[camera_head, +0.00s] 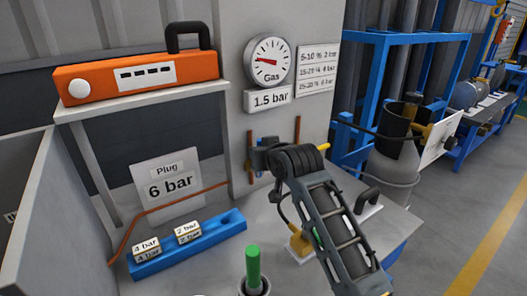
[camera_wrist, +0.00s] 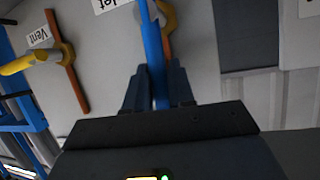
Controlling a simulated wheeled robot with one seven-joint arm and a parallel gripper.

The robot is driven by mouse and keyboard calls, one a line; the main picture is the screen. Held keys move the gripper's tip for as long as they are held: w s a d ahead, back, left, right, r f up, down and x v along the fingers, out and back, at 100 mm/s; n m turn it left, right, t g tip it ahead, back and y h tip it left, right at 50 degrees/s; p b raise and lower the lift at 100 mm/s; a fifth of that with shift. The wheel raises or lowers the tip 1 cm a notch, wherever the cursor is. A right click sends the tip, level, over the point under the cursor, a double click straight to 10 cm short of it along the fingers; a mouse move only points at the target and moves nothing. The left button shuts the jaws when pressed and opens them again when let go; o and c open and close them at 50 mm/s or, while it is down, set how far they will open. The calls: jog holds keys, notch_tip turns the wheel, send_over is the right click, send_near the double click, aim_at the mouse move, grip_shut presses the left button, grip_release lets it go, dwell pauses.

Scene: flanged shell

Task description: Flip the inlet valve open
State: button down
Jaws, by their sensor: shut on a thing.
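The inlet valve's blue lever (camera_wrist: 152,40) runs up the wrist view between my gripper's (camera_wrist: 158,78) two dark fingers. The fingers are shut on the lever. A partly cut-off label (camera_wrist: 112,4) ending in "let" is beside it, and a yellow fitting and copper pipe (camera_wrist: 167,40) show just behind. In the head view, my gripper (camera_head: 258,158) is at the grey panel below the gas gauge (camera_head: 269,60). Only small blue parts of the valve show there, and my wrist hides much of it.
The vent valve's yellow handle (camera_wrist: 18,66) is close by, with its "Vent" label (camera_wrist: 39,36). An orange case (camera_head: 140,77) is on the upper shelf. A blue tray (camera_head: 205,237) with weight blocks, a "Plug 6 bar" sign (camera_head: 168,186) and a green rod (camera_head: 253,264) stand on the bench.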

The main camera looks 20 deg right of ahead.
jog(key=shift+s+a+f, duration=0.1)
jog(key=shift+a+f, duration=0.05)
jog(key=shift+a, duration=0.15)
dwell(0.4)
jog(key=c, duration=1.1)
grip_release()
jog(key=shift+o, duration=0.2)
jog(key=a+v, duration=0.1)
jog(key=v, duration=0.6)
jog(key=shift+s+d+b, duration=0.35)
jog(key=shift+s+d, duration=0.05)
jog(key=shift+d, duration=0.1)
